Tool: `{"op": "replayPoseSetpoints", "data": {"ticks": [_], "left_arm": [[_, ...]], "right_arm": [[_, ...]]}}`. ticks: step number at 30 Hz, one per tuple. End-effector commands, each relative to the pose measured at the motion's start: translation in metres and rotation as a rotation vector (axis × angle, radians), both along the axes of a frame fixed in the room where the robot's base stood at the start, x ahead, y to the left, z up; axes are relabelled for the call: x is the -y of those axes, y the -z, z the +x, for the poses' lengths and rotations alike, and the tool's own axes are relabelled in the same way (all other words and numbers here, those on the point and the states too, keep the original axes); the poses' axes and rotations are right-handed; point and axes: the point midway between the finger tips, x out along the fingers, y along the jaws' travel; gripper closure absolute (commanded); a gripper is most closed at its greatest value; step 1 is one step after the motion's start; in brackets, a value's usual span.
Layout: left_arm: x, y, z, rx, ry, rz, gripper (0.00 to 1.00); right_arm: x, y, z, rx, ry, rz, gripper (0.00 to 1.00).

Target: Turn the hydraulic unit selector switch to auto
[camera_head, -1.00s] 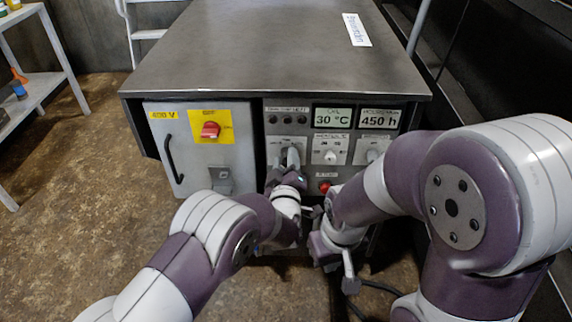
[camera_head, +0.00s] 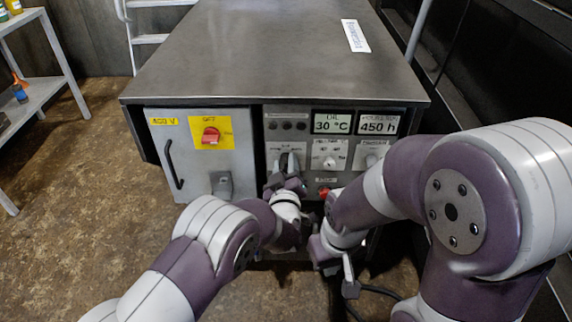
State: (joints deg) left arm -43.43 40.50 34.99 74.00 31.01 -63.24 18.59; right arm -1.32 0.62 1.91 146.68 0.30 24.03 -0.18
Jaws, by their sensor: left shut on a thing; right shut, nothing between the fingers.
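The grey control panel (camera_head: 312,184) is on the front of a metal cabinet. My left gripper (camera_head: 288,162) is at the panel's left selector position, below a small label (camera_head: 286,147), and its fingers are shut on a selector switch there. The fingers hide the switch, so its pointing direction cannot be read. The small lettering is too blurred to confirm the auto mark. My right gripper (camera_head: 348,278) is shut and empty, hanging low in front of the cabinet, apart from the panel.
Beside the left gripper are a white knob (camera_head: 330,162), another knob (camera_head: 371,161) and a red button (camera_head: 324,191). A red switch on yellow (camera_head: 211,135) sits on the left door with a black handle (camera_head: 173,165). Cables lie at lower right.

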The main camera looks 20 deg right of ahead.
Motion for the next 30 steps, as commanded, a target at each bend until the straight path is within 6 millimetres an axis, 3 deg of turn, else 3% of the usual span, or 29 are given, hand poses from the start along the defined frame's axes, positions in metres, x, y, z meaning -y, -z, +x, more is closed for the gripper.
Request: {"op": "replayPoseSetpoints", "data": {"ticks": [30], "left_arm": [[0.0,-0.001,0.0,0.262,0.001,0.92,0.97]], "right_arm": [[0.0,-0.042,0.0,0.0,0.0,0.0,1.0]]}}
